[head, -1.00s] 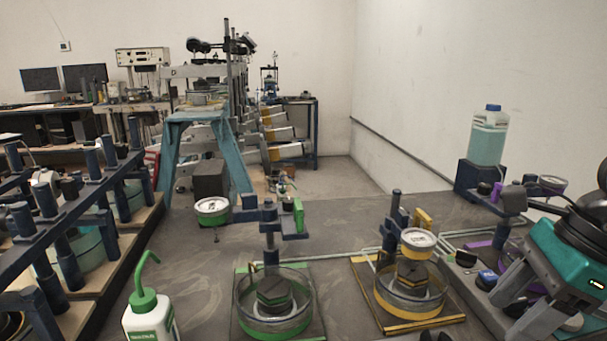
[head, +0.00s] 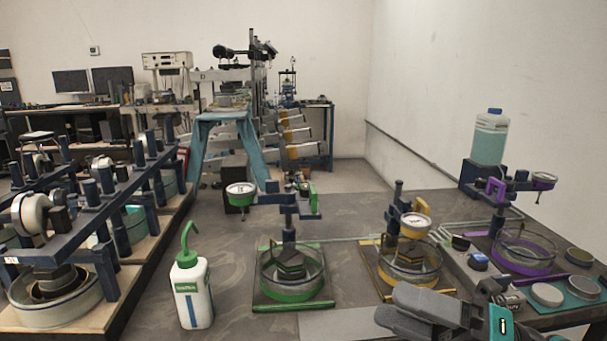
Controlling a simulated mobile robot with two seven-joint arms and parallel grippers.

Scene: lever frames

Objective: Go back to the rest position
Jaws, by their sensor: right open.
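My right gripper (head: 432,312) is at the bottom right of the head view, low over the table's front part. Its dark fingers point left and are apart, with nothing seen between them. The teal part of my right arm (head: 502,322) shows at the bottom edge. My left gripper is not in the head view.
A green-ringed device (head: 291,288), a yellow-ringed one (head: 408,268) and a purple-ringed one (head: 524,255) stand on the table (head: 345,222). A white wash bottle (head: 191,290) stands front left. A blue-capped jug (head: 490,138) stands back right. Dark frames (head: 90,217) line the left.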

